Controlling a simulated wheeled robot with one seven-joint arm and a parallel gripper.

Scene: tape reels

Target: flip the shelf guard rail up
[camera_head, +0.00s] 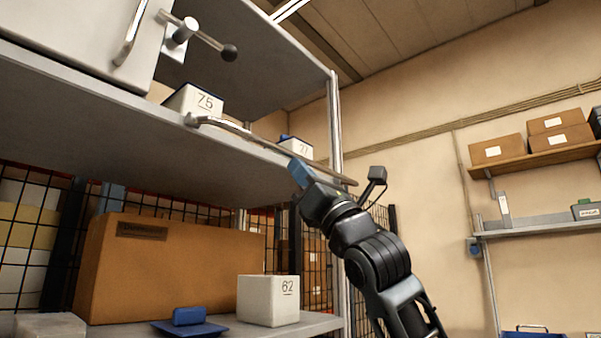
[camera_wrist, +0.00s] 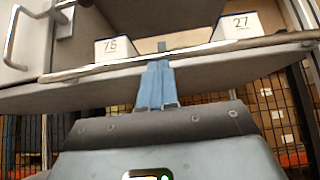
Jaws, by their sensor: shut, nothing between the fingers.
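The guard rail (camera_head: 262,140) is a metal bar along the front edge of the upper shelf (camera_head: 110,130). It runs from a bracket at its left end to near the shelf post on the right. It also crosses the wrist view (camera_wrist: 110,70). My gripper (camera_head: 298,172) is raised at the shelf edge, by the right half of the rail. Its blue fingers (camera_wrist: 160,65) are shut with nothing between them. In the wrist view the fingertips overlap the rail; I cannot tell whether they touch it.
White boxes marked 75 (camera_head: 197,101) and 27 (camera_head: 301,147) stand on the upper shelf behind the rail. A cabinet with a lever handle (camera_head: 205,38) is at upper left. Below are a cardboard box (camera_head: 170,265), a white box marked 62 (camera_head: 268,300) and a blue lid (camera_head: 189,325).

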